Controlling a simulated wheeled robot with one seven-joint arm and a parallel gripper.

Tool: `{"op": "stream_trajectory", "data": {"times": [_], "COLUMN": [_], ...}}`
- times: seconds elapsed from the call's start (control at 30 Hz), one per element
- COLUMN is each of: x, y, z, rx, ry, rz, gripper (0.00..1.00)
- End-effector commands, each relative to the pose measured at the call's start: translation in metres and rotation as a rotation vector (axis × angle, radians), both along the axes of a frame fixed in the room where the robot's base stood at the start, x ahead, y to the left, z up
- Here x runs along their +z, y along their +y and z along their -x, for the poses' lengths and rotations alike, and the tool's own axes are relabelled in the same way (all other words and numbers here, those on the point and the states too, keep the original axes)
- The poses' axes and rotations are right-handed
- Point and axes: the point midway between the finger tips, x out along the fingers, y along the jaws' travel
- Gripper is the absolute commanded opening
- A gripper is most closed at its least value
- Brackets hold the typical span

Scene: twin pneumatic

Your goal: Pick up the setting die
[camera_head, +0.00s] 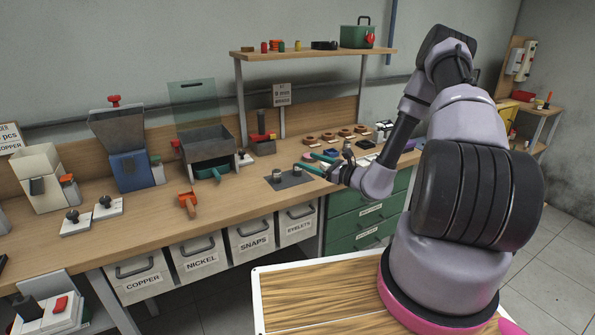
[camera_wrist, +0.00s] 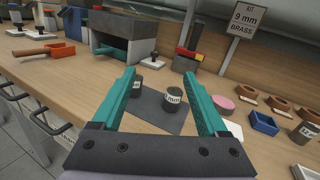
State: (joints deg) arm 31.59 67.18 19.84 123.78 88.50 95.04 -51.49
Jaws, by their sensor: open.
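Two short dark cylinders stand upright on a dark grey mat (camera_wrist: 160,118). The right one (camera_wrist: 174,104) has a pale label ending in "mm" and a lighter top; the left one (camera_wrist: 137,87) is partly covered by my left finger. They look like dies; which is the setting die I cannot tell. The head view shows both as small cylinders, the left (camera_head: 276,174) and the right (camera_head: 297,170). My gripper (camera_wrist: 159,74) has its teal fingers wide apart with nothing between the tips. In the head view my gripper (camera_head: 313,162) reaches in from the right, just beside the mat.
Another labelled dark cylinder (camera_wrist: 303,133), a blue tray (camera_wrist: 264,123) and a pink disc (camera_wrist: 222,102) lie right of the mat. A grey press with a green drawer (camera_head: 208,160) and a sign post (camera_head: 282,95) stand behind. An orange scoop (camera_head: 188,204) lies left.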

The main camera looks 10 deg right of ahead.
Motion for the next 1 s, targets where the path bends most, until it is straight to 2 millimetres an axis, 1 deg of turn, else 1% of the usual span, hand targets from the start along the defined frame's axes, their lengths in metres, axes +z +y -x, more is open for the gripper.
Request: {"op": "stream_trajectory", "data": {"times": [0.03,0.1,0.2,0.27,0.37,0.5,0.6,0.77,1.0], "x": [-0.019,-0.036,-0.052,-0.057,-0.059,-0.059,-0.059,-0.058,-0.056], "y": [-0.007,-0.015,-0.022,-0.022,-0.017,-0.005,0.001,0.007,0.024], "z": [-0.001,-0.002,-0.004,-0.006,-0.017,-0.037,-0.047,-0.056,-0.087], "rx": [-0.055,-0.116,-0.171,-0.187,-0.195,-0.194,-0.194,-0.193,-0.193], "ry": [0.030,0.056,0.078,0.086,0.087,0.087,0.088,0.088,0.087], "rz": [-0.028,-0.048,-0.066,-0.070,-0.070,-0.070,-0.071,-0.071,-0.071], "gripper": [0.77,0.77,0.77,0.77,0.77,0.77,0.77,0.77,0.77]}}
